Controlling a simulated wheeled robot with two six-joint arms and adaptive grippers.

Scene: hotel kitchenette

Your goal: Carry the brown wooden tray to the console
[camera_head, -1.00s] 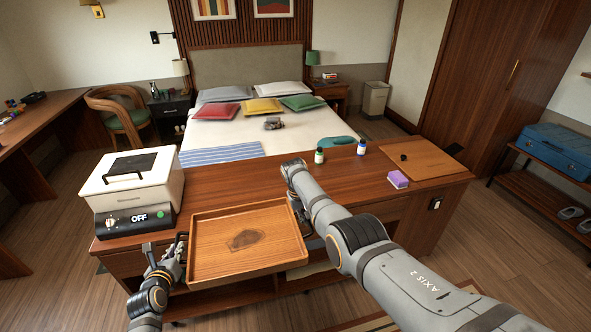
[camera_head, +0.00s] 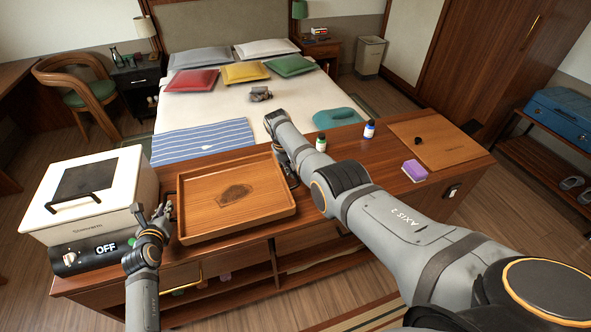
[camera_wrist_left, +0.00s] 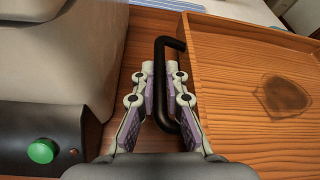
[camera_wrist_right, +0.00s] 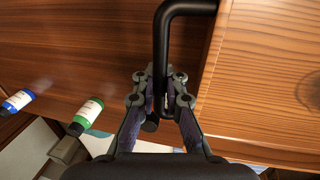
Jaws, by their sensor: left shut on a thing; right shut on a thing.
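The brown wooden tray (camera_head: 225,205) is level over the console top (camera_head: 345,165), just inside its front edge. I cannot tell whether its underside touches the surface. A dark oval mark shows on its floor. My left gripper (camera_head: 163,212) is shut on the tray's black left handle (camera_wrist_left: 160,75), between the tray and the white appliance. My right gripper (camera_wrist_right: 160,78) is shut on the black right handle (camera_wrist_right: 163,35). In the head view my right arm partly hides that handle and gripper.
The white appliance (camera_head: 110,185) stands close to the tray's left side. Right of my right arm are a green-labelled bottle (camera_head: 321,143), a blue-labelled bottle (camera_head: 369,130), a purple sponge (camera_head: 414,170) and a wooden board (camera_head: 440,140). The bed (camera_head: 230,105) is behind the console.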

